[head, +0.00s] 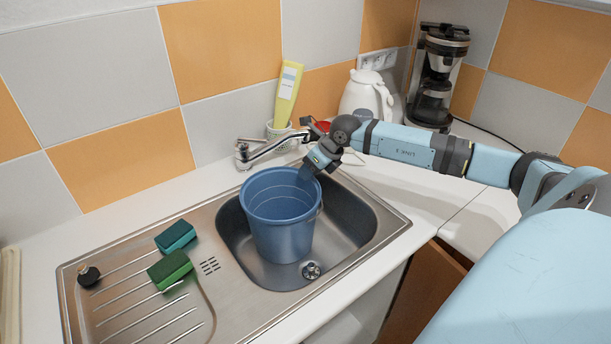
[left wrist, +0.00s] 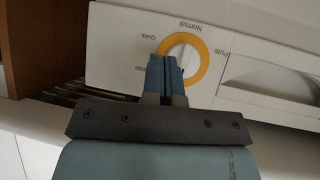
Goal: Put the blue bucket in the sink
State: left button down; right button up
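The blue bucket (head: 283,225) stands upright inside the basin of the steel sink (head: 352,225), left of the drain. I cannot tell whether its base rests fully on the basin floor. My right gripper (head: 309,170) is at the bucket's back right rim, with its fingertips overlapping the rim. The view does not show whether the fingers are closed on it. My left gripper (left wrist: 167,72) shows only in the left wrist view. Its fingers are together and empty, in front of a white appliance panel.
A tap (head: 265,148) reaches over the back of the sink. Two green sponges (head: 170,269) and a dark stopper (head: 88,275) lie on the drainboard. A white jug (head: 366,98) and a coffee maker (head: 438,75) stand behind my right arm. An appliance dial (left wrist: 184,58) is close to my left gripper.

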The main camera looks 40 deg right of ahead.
jog(key=v, duration=0.8)
jog(key=shift+s+r+b, duration=0.25)
jog(key=shift+b, duration=0.05)
jog(key=shift+d, duration=0.1)
